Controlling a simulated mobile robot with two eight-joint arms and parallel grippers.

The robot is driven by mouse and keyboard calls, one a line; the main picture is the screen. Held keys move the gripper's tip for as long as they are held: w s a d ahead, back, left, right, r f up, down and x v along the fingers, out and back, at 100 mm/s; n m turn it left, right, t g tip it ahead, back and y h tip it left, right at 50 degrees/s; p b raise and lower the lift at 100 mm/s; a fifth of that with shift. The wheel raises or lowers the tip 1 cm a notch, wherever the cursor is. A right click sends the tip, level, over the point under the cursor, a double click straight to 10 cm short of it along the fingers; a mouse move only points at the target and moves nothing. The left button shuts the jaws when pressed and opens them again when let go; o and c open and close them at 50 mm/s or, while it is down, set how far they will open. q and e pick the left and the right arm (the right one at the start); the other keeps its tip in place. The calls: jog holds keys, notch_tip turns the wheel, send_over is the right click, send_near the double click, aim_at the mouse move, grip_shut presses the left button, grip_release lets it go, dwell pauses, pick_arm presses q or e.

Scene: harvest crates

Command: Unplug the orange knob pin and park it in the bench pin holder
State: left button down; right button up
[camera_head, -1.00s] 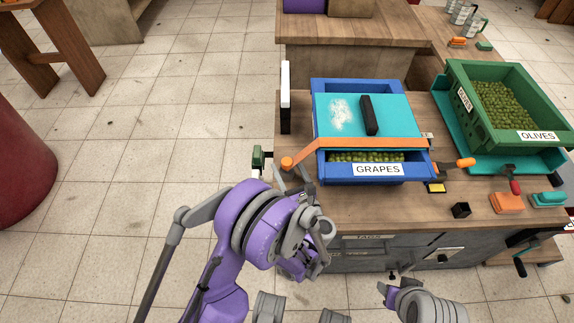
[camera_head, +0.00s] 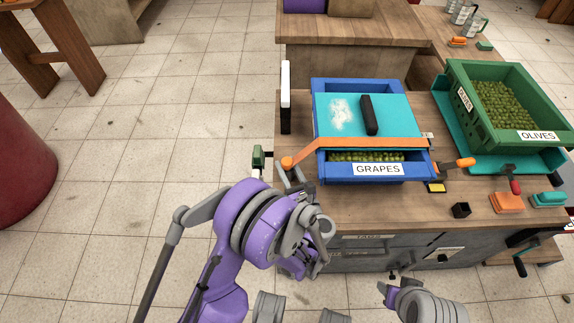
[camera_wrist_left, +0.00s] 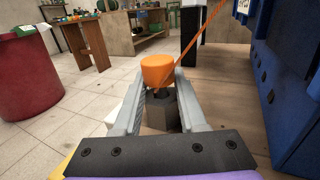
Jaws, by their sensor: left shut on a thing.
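The orange knob pin (camera_head: 288,162) is at the left front of the blue grape crate, at the end of an orange strap (camera_head: 370,143). In the left wrist view the knob (camera_wrist_left: 158,70) sits between the two fingertips, above a grey block (camera_wrist_left: 160,112). My left gripper (camera_wrist_left: 158,80) is shut on the knob pin. The pin's shaft is mostly hidden below the knob, so I cannot tell how deep it sits. A small black open box (camera_head: 461,210) on the bench front may be the pin holder.
The blue GRAPES crate (camera_head: 379,180) has a teal lid with a black bar (camera_head: 368,115). Right of it are an orange-handled tool (camera_head: 465,162), orange (camera_head: 507,203) and teal (camera_head: 548,199) blocks and a green OLIVES crate (camera_head: 537,147). Bare bench top lies before the grape crate.

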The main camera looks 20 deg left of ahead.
pick_arm(q)
notch_tip(320, 180, up, 18)
jog(key=p, duration=0.5)
jog(key=shift+r, duration=0.1)
dwell(0.4)
notch_tip(320, 180, up, 5)
jog(key=p, duration=0.4)
send_over(287, 161)
jog(key=shift+r, duration=0.15)
dwell(0.6)
